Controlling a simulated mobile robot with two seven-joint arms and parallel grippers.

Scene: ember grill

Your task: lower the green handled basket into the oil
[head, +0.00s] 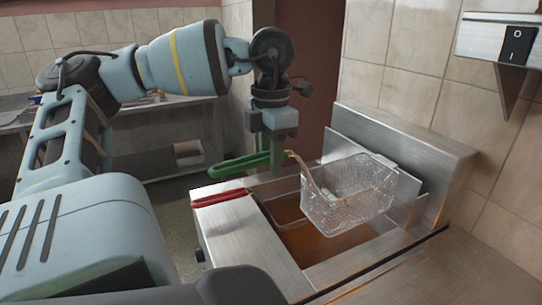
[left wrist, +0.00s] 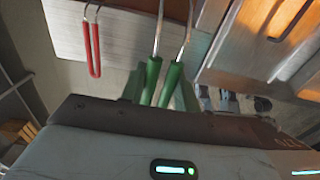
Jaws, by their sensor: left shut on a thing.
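The green handled basket (head: 345,195) is a wire mesh basket held above the fryer's oil (head: 325,243), apart from it and roughly level. Its green handle (head: 240,164) points left in the head view. My left gripper (head: 278,150) is shut on this handle, above the fryer's edge. In the left wrist view the handle shows as two green grips (left wrist: 160,82) with metal rods running up, between my left fingers. The basket itself is outside that view. My right gripper is not in view.
A red handle (head: 218,198) lies over the fryer's steel front (head: 240,235); it also shows in the left wrist view (left wrist: 92,50). A steel backsplash (head: 405,150) stands behind the vat. A switch box (head: 517,45) is on the tiled wall. A steel counter is at lower right.

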